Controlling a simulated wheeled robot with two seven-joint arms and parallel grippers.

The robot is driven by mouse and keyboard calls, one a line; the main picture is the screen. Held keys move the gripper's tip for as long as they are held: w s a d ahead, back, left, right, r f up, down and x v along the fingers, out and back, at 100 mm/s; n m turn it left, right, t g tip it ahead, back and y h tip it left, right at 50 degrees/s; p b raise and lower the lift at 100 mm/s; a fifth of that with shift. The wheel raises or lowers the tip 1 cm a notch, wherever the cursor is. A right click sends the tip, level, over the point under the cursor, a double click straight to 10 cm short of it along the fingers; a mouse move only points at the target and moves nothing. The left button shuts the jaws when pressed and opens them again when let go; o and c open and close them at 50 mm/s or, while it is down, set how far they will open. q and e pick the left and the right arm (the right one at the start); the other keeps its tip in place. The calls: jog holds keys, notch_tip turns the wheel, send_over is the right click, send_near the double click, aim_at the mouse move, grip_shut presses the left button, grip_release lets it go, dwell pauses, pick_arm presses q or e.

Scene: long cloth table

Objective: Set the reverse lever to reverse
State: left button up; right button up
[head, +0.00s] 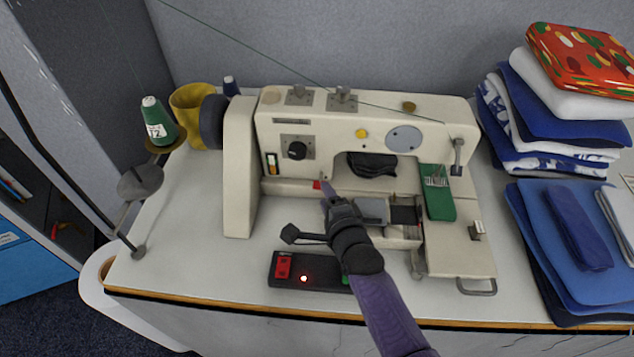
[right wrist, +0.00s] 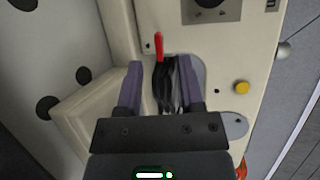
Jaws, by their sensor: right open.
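The cream sewing machine (head: 243,150) stands on the table. Its small red lever (head: 317,185) shows low on the front of the machine body, right at my right gripper's fingertips. In the right wrist view the red lever (right wrist: 158,45) stands out just beyond the fingertips, roughly in line with the gap between them. My right gripper (head: 327,191) is open, and its two purple fingers also show in the wrist view (right wrist: 160,68), apart with nothing gripped. I cannot tell whether a finger touches the lever. My left gripper is not in view.
A black control box (head: 319,284) with a red button lies at the table's front, below my right wrist. Folded cloths (head: 566,232) fill the right end. The table's left front is clear.

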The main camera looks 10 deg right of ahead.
aim_at(320, 180)
jog(key=b+x, duration=0.1)
jog(key=x, duration=0.2)
jog(key=b+x, duration=0.1)
jog(key=x, duration=0.1)
jog(key=shift+w+f+b, duration=0.2)
jog(key=shift+f+b, duration=0.15)
jog(key=shift+w+a, duration=0.15)
jog(key=shift+w, duration=0.5)
jog(key=shift+r, duration=0.1)
grip_shut()
jog(key=shift+b, duration=0.3)
